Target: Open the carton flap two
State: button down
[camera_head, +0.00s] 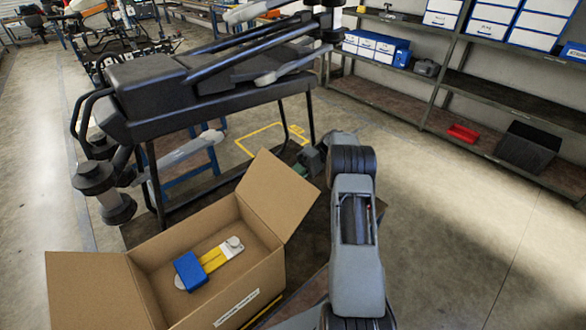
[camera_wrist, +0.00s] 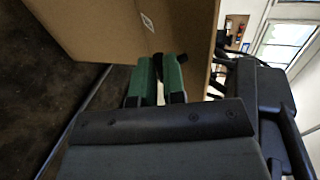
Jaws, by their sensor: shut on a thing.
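The brown cardboard carton (camera_head: 268,283) stands open at the lower left of the head view. One flap (camera_head: 95,290) is folded out on the left, and another flap (camera_head: 280,195) stands tilted outward at the back right. My gripper (camera_head: 303,168) is at the outer edge of this back right flap, partly hidden behind my arm. In the wrist view, the green fingers of my gripper (camera_wrist: 160,70) are close together and shut on the flap (camera_wrist: 105,30), whose cardboard fills the upper middle. The exact contact is partly hidden by the fingers.
Inside the carton lie a blue block (camera_head: 190,271) and a yellow and white part (camera_head: 222,255). Shelves (camera_head: 480,110) with boxes line the right wall. The floor (camera_head: 470,240) on the right is clear.

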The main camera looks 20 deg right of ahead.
jog(key=shift+d, duration=0.2)
dwell(0.4)
jog(key=c, duration=1.4)
grip_release()
jog(key=shift+d, duration=0.1)
jog(key=shift+o, duration=1.1)
jog(key=shift+r, duration=0.1)
